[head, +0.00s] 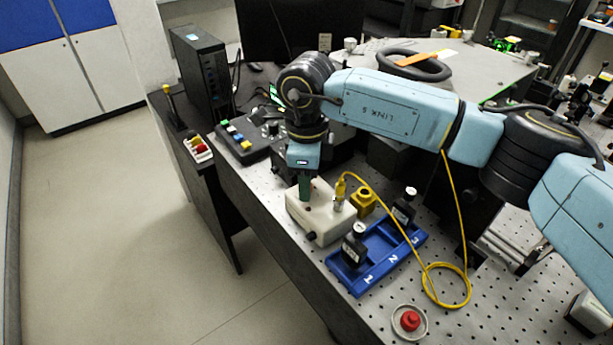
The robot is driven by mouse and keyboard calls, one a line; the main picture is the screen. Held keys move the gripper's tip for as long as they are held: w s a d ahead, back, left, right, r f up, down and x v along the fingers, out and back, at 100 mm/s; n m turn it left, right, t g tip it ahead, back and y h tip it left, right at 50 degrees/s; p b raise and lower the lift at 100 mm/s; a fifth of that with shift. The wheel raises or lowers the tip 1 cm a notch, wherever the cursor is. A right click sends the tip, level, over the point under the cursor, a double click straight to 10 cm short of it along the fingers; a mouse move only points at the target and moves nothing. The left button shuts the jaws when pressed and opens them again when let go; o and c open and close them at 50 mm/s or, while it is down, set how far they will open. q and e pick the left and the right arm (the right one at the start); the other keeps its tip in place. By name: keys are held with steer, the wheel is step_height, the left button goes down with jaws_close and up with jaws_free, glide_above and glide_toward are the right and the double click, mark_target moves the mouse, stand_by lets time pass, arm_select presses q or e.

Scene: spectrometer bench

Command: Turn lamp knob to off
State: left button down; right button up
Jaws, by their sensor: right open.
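A white box (326,222) with a yellow cable plugged into its top stands on the perforated bench (345,290); I take it for the lamp. A small dark round knob (311,236) sits on its front face; its setting is too small to read. My right gripper (305,192) points down at the back left of the box top, behind and above the knob. It is open, but its fingers overlap the box, so I cannot tell whether they touch it. My left gripper is not in view.
A blue numbered tray (378,262) with dark bottles lies right of the box, beside a yellow block (363,201). A yellow cable (430,268) loops nearby. A red button (410,320) is near the front edge. A button panel (250,137) stands behind left.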

step_height(320, 180, up, 13)
steer(key=shift+r, duration=0.15)
stand_by(0.4)
